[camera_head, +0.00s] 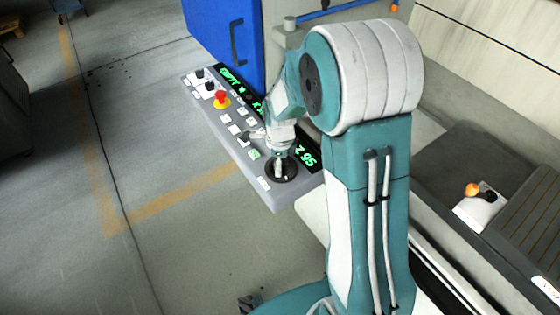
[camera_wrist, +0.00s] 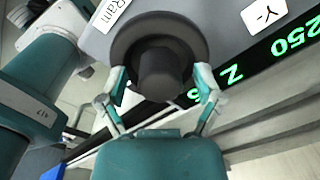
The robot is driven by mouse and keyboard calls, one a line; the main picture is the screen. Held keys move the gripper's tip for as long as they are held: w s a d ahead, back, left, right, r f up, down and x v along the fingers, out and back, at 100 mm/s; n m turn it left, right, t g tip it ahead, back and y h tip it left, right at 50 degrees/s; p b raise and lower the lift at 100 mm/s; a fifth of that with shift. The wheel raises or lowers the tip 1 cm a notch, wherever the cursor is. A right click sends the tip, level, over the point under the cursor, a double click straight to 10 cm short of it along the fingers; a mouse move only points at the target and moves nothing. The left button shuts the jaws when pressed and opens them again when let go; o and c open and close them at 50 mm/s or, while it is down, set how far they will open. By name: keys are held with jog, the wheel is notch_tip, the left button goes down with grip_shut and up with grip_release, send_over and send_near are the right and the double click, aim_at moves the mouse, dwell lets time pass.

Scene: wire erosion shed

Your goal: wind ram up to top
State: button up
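The ram control is a round black knob with a raised dark centre, at the near end of the grey control panel (camera_head: 243,150). In the head view the knob (camera_head: 291,176) is partly hidden by my gripper (camera_head: 281,163). A green display (camera_head: 307,155) reads "Z" and what looks like 95.
The panel also carries a red mushroom button (camera_head: 221,97) on yellow and several white keys. A blue door or cabinet (camera_head: 222,40) stands behind it. An orange-knobbed lever (camera_head: 473,189) is at the right. Open floor (camera_head: 165,220) lies left of the panel.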

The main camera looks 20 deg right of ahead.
jog(key=c, duration=0.8)
jog(key=shift+c, duration=0.2)
jog(key=shift+n, duration=0.3)
